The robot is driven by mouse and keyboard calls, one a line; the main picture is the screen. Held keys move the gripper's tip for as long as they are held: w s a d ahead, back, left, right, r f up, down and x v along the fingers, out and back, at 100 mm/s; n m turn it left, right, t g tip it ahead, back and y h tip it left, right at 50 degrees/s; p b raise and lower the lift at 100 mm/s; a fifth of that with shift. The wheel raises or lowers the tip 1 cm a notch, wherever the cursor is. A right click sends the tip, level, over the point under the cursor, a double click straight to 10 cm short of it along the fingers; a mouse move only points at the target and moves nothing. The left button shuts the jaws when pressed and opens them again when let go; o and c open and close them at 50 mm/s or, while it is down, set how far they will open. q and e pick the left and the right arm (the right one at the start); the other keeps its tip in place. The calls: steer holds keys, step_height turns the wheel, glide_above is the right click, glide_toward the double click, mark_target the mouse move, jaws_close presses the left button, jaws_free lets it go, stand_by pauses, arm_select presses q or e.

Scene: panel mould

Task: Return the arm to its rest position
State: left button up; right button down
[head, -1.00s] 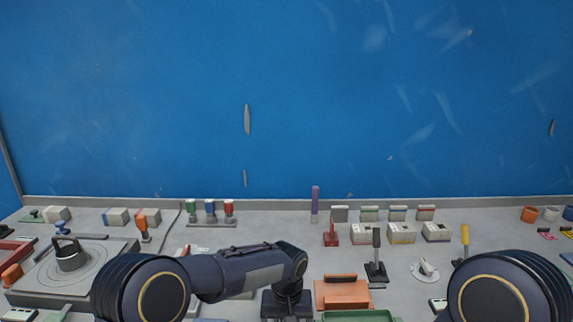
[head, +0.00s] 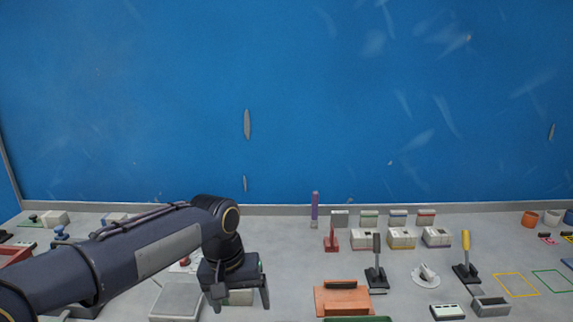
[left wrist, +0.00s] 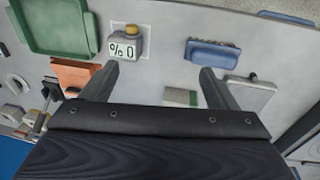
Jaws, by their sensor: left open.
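My left arm comes in from the lower left of the head view. It ends in my left gripper (head: 241,301), which points down above the panel (head: 290,252), left of the orange block (head: 342,299). In the left wrist view my left gripper (left wrist: 160,71) has its two fingers wide apart, with nothing between them. The arm hides much of the panel's left side. My right gripper is not in view.
A blue wall (head: 330,110) stands behind the panel. Levers with a dark handle (head: 376,262) and a yellow handle (head: 466,257) stand up at the right. A purple post (head: 315,208) stands at the back. A green tray (left wrist: 60,25) lies near the bottle.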

arm_select(q)
steer(key=s+a+t+h, duration=0.2)
steer(key=s+a+t, duration=0.1)
steer(key=s+a, duration=0.95)
steer(key=s+d+f+n+t, duration=0.1)
steer(key=s+f, duration=0.3)
steer(key=s, duration=0.7)
steer(key=shift+s+f+t, duration=0.15)
steer(key=shift+s+t, duration=0.15)
steer(key=shift+t, duration=0.1)
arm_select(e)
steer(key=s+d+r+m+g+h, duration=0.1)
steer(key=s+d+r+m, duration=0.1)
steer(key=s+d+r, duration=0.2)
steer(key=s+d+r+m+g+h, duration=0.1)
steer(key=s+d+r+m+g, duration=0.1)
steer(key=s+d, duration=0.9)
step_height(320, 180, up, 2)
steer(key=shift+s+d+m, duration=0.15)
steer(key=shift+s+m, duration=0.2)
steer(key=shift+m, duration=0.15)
